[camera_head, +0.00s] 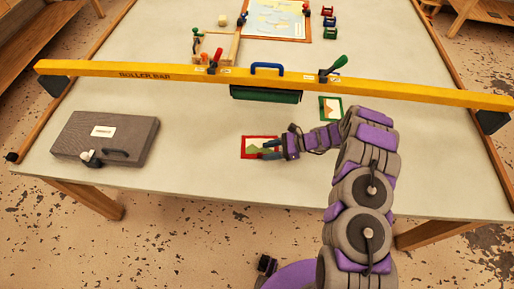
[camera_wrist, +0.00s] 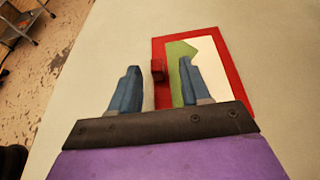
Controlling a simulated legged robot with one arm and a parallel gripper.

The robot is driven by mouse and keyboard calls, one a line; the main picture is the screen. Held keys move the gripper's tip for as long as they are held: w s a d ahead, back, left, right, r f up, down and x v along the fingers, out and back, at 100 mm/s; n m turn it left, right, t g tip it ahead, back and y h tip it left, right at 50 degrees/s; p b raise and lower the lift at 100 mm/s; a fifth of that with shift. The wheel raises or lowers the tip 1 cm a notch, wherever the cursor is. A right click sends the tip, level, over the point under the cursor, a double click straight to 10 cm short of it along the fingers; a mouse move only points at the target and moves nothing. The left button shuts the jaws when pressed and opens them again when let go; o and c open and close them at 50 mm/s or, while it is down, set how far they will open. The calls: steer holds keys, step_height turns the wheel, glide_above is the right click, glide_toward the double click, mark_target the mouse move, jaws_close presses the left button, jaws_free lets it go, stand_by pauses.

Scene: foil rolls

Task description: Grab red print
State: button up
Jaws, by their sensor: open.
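The red print (camera_head: 247,148), a small red-framed picture with a green and cream image, lies flat on the table in front of the yellow bar. In the wrist view the red print (camera_wrist: 212,68) has a small dark red tab (camera_wrist: 157,70) on its left edge. My gripper (camera_head: 266,150) is open at the print. In the wrist view my gripper (camera_wrist: 157,68) has one blue finger left of the tab, over bare table, and the other over the print. The tab sits between the fingers. I cannot tell whether either finger touches it.
A yellow roller bar (camera_head: 150,72) spans the table behind the print, with a green part (camera_head: 265,95) under its blue handle. A green-framed print (camera_head: 322,110) lies right. A grey case (camera_head: 100,140) lies left. Bare table surrounds the red print.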

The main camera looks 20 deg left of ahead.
mark_target(260, 153)
steer(key=shift+b+x, duration=0.35)
steer(key=shift+x, duration=0.75)
steer(key=shift+s+d+f, duration=0.1)
steer(key=shift+s+d, duration=0.05)
steer(key=shift+d, duration=0.6)
steer(key=a, duration=0.2)
steer(key=shift+a+f, duration=0.15)
steer(key=shift+a, duration=0.15)
steer(key=c, duration=0.6)
steer(key=shift+d, duration=0.45)
jaws_close()
steer(key=shift+d+r, duration=0.25)
steer(key=shift+d, duration=0.4)
steer(key=shift+a, duration=0.1)
